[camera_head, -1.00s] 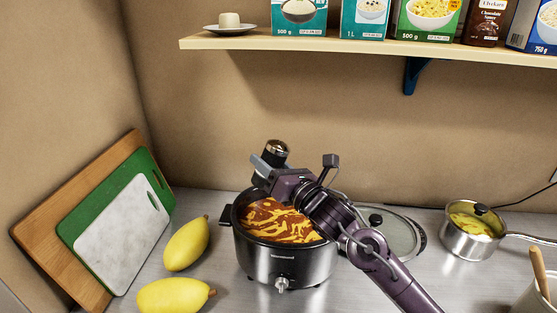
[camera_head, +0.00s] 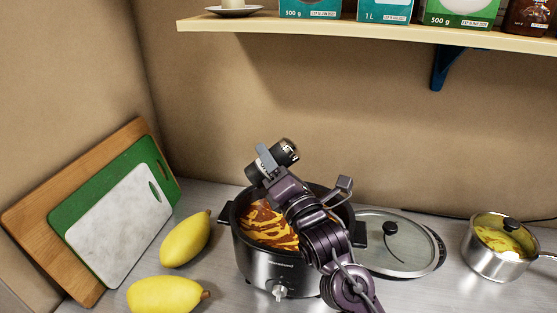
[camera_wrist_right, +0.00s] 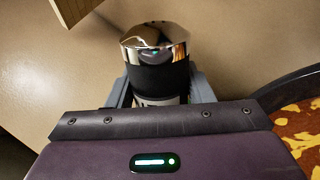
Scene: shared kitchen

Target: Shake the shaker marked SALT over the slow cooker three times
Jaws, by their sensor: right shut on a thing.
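My right gripper (camera_head: 272,164) is shut on a dark shaker (camera_head: 286,153) with a shiny metal cap. The shaker is tilted, its cap toward the upper right, above the back of the slow cooker. In the right wrist view the cap and black band of the shaker (camera_wrist_right: 160,70) show between the grey fingers; its lettering is mostly hidden. The black and steel slow cooker (camera_head: 262,268) stands open on the counter, with orange-red and dark food inside. My right arm covers part of its right side. My left gripper is out of view.
A glass lid (camera_head: 385,250) lies right of the cooker, and a steel pot (camera_head: 490,262) stands farther right. Two yellow fruits (camera_head: 186,238) and leaning cutting boards (camera_head: 115,225) are at the left. A shelf (camera_head: 350,33) with boxes crosses above.

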